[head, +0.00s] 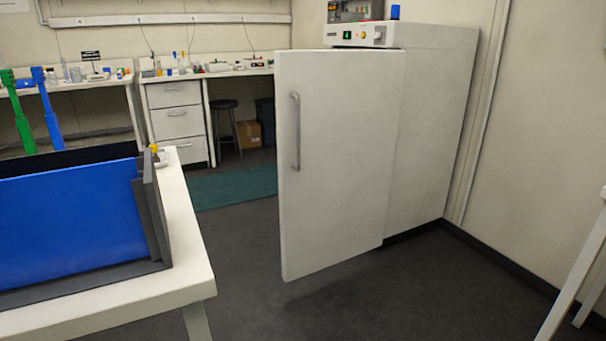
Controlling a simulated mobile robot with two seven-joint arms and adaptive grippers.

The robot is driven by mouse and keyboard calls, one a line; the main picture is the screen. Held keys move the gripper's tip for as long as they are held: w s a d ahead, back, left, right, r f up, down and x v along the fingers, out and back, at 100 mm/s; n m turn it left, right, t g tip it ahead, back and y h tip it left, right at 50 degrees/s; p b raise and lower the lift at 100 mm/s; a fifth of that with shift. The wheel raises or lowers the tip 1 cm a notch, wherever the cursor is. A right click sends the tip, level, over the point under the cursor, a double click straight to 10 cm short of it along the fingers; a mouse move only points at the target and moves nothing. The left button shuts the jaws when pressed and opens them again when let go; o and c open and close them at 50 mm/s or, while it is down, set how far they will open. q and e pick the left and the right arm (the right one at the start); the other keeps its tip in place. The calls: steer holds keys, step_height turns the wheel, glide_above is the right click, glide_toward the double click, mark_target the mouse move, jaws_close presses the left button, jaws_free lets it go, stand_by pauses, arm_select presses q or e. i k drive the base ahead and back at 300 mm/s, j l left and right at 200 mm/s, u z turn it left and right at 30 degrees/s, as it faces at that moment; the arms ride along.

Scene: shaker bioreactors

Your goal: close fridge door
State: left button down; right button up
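The white fridge (432,130) stands against the wall right of the middle in the head view. Its door (345,160) stands open, swung out towards me, with its hinge side at the right next to the fridge body. A grey vertical bar handle (296,132) is near the door's left edge. The door hides the fridge's opening and inside. Neither of my grippers is in view.
A white table (185,265) with a blue panel in a dark frame (70,220) stands at the front left. Benches with drawers (178,122) and a stool (225,125) are at the back. The dark floor (290,315) before the door is clear. White legs (580,270) stand at the right edge.

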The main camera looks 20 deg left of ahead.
mark_target(338, 112)
steer(key=i+l, duration=0.2)
steer(key=l, duration=0.15)
steer(key=i+l+u, duration=0.1)
steer(key=l, duration=0.25)
steer(key=i+l, duration=0.25)
steer(key=l+u, duration=0.05)
steer(key=l, duration=0.05)
